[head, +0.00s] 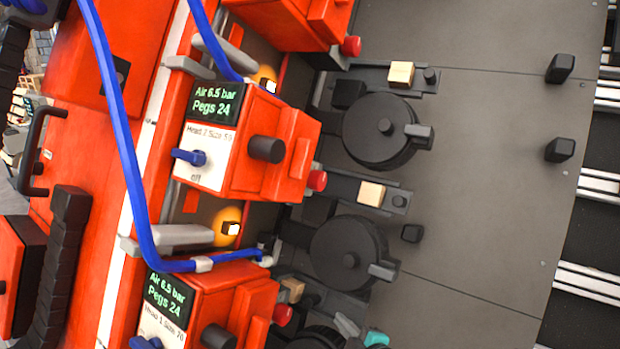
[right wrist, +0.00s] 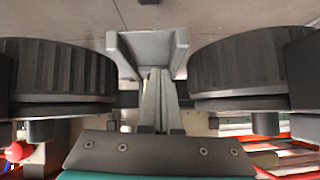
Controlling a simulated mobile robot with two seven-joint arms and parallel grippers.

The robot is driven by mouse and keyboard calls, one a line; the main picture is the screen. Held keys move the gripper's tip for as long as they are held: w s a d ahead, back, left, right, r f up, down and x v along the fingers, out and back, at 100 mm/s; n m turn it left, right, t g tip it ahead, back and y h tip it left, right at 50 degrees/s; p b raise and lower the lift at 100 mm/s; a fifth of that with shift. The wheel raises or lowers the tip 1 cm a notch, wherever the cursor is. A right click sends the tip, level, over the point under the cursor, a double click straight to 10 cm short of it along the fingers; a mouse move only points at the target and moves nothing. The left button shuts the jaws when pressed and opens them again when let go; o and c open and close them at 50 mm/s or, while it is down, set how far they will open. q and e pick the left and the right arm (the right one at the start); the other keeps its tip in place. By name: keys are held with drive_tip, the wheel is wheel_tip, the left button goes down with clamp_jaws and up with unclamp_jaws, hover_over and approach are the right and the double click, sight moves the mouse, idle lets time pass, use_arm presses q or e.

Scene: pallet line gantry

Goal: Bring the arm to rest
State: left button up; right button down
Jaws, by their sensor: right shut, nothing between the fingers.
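My right gripper (head: 347,325) shows small at the bottom edge of the head view, with a teal part of it beside grey fingers. It is close to the lowest black dial, which is partly cut off. In the right wrist view the two grey fingers (right wrist: 158,100) lie together, shut and empty. They point toward a grey bracket (right wrist: 148,48) between two ribbed black wheels, left (right wrist: 60,70) and right (right wrist: 240,68). I cannot tell whether the fingers touch the bracket. My left gripper is in neither view.
Orange head units (head: 285,150) with green-lettered displays (head: 215,103) line the left. Black dials (head: 380,130) (head: 348,253) and wooden blocks (head: 401,74) stand on the grey plate (head: 480,180). A blue hose (head: 118,120) crosses the left. The plate is mostly clear, with black stops (head: 560,149).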

drive_tip(key=s+d+m+g+h, duration=0.25)
drive_tip(key=s+m, duration=0.25)
drive_tip(key=s, duration=0.6)
drive_tip(key=s+d+m+g+h, duration=0.1)
drive_tip(key=s+d+m+g, duration=0.25)
drive_tip(key=s, duration=0.65)
drive_tip(key=s+d+m+g+h, duration=0.2)
drive_tip(key=s+m+g, duration=0.3)
drive_tip(key=s, duration=0.6)
wheel_tip(320, 180, down, 23)
drive_tip(key=s, duration=0.2)
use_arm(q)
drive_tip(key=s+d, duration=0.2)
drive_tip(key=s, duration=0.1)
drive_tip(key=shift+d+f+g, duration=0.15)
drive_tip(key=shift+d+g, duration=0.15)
use_arm(e)
drive_tip(key=s+d+f+g, duration=0.1)
drive_tip(key=s+d+f, duration=0.1)
drive_tip(key=s+f, duration=1.1)
drive_tip(key=shift+s+d+f, duration=0.15)
drive_tip(key=shift+s+f, duration=0.15)
drive_tip(key=shift+s, duration=0.85)
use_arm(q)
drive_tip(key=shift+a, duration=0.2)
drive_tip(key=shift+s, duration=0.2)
use_arm(e)
drive_tip(key=shift+w, duration=0.1)
